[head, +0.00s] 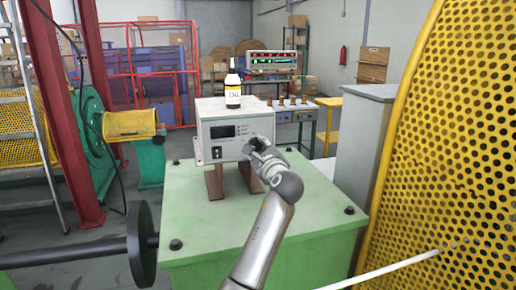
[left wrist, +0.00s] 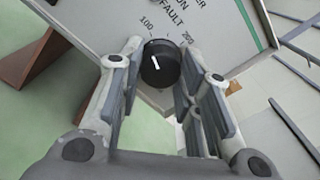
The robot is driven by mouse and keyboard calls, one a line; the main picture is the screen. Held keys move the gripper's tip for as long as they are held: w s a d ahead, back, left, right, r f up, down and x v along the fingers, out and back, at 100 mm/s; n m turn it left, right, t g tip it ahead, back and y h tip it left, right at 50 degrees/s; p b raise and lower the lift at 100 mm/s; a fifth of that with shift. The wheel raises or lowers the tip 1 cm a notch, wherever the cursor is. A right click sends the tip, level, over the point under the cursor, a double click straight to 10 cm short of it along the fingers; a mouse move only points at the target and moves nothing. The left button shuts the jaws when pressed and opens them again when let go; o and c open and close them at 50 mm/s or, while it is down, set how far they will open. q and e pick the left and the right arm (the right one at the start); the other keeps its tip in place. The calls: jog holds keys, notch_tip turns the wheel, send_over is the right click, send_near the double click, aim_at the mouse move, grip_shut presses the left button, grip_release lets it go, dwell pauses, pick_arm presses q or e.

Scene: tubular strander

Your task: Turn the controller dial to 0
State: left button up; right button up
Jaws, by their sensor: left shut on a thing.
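The controller (head: 236,133) is a light grey box with a dark display, standing on brown supports. Its black round dial (left wrist: 160,64) with a white pointer mark shows in the left wrist view, near the lower edge of the panel. The printed numbers 100 and 200 are visible beside it; I see no 0. The pointer mark lies on the lower-left part of the dial face. My left gripper (head: 256,149) is at the lower right of the controller's front and hides the dial in the head view. In the left wrist view its fingers (left wrist: 163,68) are around the dial, shut on it.
A labelled bottle (head: 233,91) stands on top of the controller. The green machine top (head: 205,222) below is mostly clear, with a few dark bolts. A yellow perforated guard (head: 450,150) rises at the right, and a grey cabinet (head: 361,135) stands behind.

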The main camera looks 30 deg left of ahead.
pick_arm(q)
jog(key=n, duration=0.3)
jog(key=shift+f, duration=0.1)
jog(key=n+b, duration=0.1)
jog(key=n, duration=0.2)
jog(key=shift+n, duration=0.3)
jog(key=n+b, duration=0.2)
jog(key=n, duration=0.2)
jog(key=shift+n+b, duration=0.5)
jog(key=shift+n, duration=0.7)
jog(key=o, duration=1)
jog(key=shift+d, duration=0.1)
jog(key=v, duration=1.1)
jog(key=shift+s+d, duration=0.25)
jog(key=shift+d, duration=0.1)
